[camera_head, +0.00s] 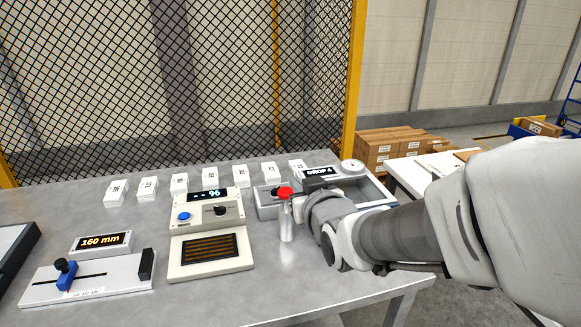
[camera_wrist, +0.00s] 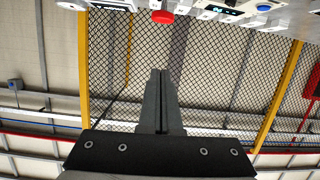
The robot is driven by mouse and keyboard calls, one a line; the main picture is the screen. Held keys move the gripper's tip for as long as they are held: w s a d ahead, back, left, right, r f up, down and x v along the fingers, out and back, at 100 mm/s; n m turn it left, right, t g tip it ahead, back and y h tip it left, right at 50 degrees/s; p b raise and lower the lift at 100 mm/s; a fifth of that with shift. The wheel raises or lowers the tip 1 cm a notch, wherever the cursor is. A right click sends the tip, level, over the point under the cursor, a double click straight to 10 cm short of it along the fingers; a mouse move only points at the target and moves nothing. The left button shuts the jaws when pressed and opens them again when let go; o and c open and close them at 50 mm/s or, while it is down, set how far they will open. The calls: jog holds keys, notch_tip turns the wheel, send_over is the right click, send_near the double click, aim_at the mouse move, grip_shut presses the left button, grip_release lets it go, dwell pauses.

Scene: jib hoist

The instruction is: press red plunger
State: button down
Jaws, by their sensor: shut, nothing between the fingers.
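The exact gap between the fingers and the cap cannot be told there.
A slider unit (camera_head: 88,279) is farther left. A grey tray (camera_head: 375,192) lies behind my wrist. Several white blocks line the back before a mesh fence (camera_head: 230,80).

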jog(key=shift+s+d+m+t, duration=0.25)
jog(key=shift+s+m+t, duration=0.05)
jog(key=shift+s+m, duration=0.1)
jog(key=shift+w+f, duration=0.1)
send_over(286, 192)
jog(key=s, duration=0.2)
notch_tip(286, 192, down, 2)
jog(key=f, duration=0.3)
jog(key=f+b, duration=0.1)
jog(key=shift+w+d+f, duration=0.2)
jog(key=shift+w+d, duration=0.1)
jog(key=shift+d, duration=0.1)
jog(key=shift+f, duration=0.1)
